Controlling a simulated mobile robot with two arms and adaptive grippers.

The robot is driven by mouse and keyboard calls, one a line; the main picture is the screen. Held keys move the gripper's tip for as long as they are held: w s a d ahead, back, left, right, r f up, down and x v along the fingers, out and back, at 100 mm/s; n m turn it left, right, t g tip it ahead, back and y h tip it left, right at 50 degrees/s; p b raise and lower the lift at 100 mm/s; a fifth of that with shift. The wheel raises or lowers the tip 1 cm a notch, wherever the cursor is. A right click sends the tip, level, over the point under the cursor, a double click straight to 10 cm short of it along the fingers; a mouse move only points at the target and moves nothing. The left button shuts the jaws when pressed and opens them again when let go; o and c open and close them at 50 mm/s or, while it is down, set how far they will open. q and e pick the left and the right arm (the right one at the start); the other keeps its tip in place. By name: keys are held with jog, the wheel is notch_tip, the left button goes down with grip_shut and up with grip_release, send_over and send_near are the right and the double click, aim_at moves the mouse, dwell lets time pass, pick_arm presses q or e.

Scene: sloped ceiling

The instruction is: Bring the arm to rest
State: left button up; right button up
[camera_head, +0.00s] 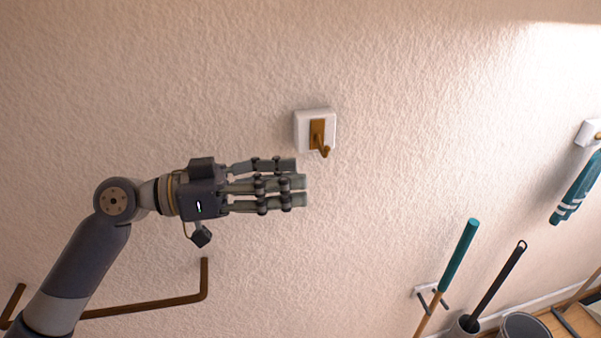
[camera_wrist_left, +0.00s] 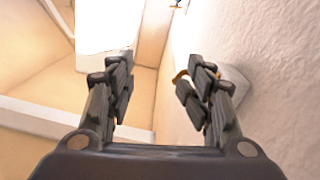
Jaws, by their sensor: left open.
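My left gripper (camera_head: 300,185) is open and empty in front of the textured wall in the head view. Its fingers point right, just below and left of a wall hook. In the left wrist view, its two finger sets (camera_wrist_left: 155,85) stand apart with nothing between them. The brass hook (camera_head: 319,137) sits on a white square plate (camera_head: 302,130) and holds nothing. In the wrist view the plate (camera_wrist_left: 236,78) shows behind the right-hand fingers, partly hidden. My right gripper is not in view.
A brown rail (camera_head: 150,307) runs along the wall below my left arm. At right, a teal-handled tool (camera_head: 460,255), a black-handled tool (camera_head: 497,283) and a dark bucket (camera_head: 525,326) stand low. The wall between is clear.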

pick_arm(q)
jog(key=s+a+f+n+y, duration=0.1)
jog(key=s+f+n+y, duration=0.2)
jog(key=f, duration=1.1)
jog(key=s+f+n+y, duration=0.2)
jog(key=s+f+y, duration=0.25)
jog(key=f, duration=0.85)
jog(key=s+a+f+n+g+y, duration=0.2)
jog(key=s+a+f+n+y, duration=0.4)
jog(key=s+a+f+y, duration=0.55)
notch_tip(320, 180, down, 26)
jog(key=s+a+h+b, duration=0.1)
jog(key=s+a+h, duration=0.1)
jog(key=s, duration=0.1)
jog(key=s+a+f+g+b, duration=0.1)
jog(key=s+a+f+g, duration=0.1)
jog(key=s+f, duration=1.5)
jog(key=shift+s+a+f+m, duration=0.3)
jog(key=shift+a+f, duration=0.15)
jog(key=shift+f, duration=0.7)
